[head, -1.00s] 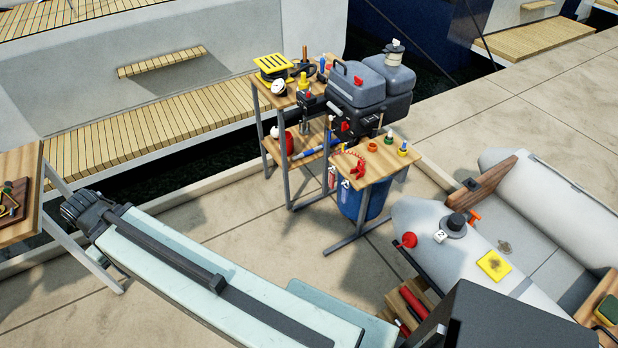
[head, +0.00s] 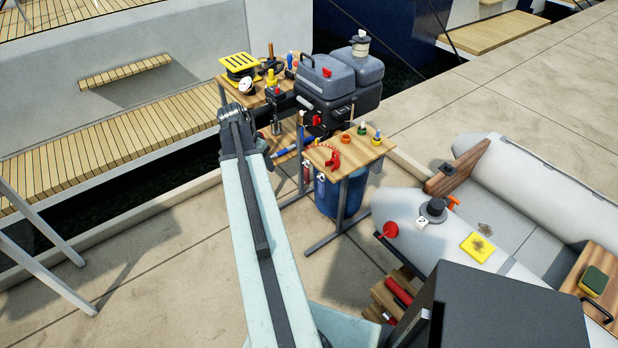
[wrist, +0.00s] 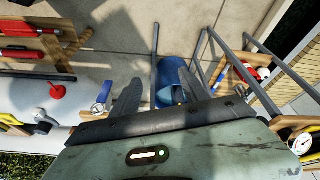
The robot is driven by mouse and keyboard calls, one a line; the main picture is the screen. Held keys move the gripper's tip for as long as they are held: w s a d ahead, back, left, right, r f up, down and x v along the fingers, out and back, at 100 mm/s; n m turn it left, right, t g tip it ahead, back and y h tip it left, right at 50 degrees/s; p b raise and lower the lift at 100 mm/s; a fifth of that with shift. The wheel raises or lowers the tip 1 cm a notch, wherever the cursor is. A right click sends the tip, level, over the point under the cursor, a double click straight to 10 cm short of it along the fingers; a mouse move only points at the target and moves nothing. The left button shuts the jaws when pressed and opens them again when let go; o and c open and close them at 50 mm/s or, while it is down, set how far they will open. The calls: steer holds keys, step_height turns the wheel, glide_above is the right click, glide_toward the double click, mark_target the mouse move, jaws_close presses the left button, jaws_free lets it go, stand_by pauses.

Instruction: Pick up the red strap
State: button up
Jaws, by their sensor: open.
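A small bright red piece (head: 333,160), with a thin red curl beside it, lies on the small wooden table top at the engine's front. It is the likeliest red strap, but it is too small to be sure of its form. My gripper is at the far end of my arm in the head view, left of that table, and its fingers cannot be made out there. In the wrist view my gripper (wrist: 158,88) shows two grey fingers spread apart with nothing held between them. I cannot make out the strap in the wrist view.
The small table (head: 370,151) also holds several small bottles and caps. A grey outboard engine (head: 340,85) stands behind it, and a blue bin (head: 341,195) below. A shelf with a yellow reel (head: 240,66) is at left. A grey dinghy (head: 400,207) lies right.

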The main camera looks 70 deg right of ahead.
mark_target(305, 164)
steer(key=s+d+m+g, duration=0.1)
steer(key=s+d+m, duration=0.3)
steer(key=s+d, duration=0.55)
steer(key=shift+h, duration=0.3)
steer(key=s+f+b, duration=0.1)
steer(key=f+b, duration=0.1)
steer(key=s+f+b, duration=0.1)
steer(key=f+b, duration=0.2)
steer(key=s+f+b, duration=0.1)
steer(key=f+b, duration=0.2)
steer(key=shift+s+d, duration=0.1)
steer(key=shift+d, duration=0.1)
steer(key=shift+r, duration=0.15)
jaws_close()
steer(key=shift+r, duration=0.1)
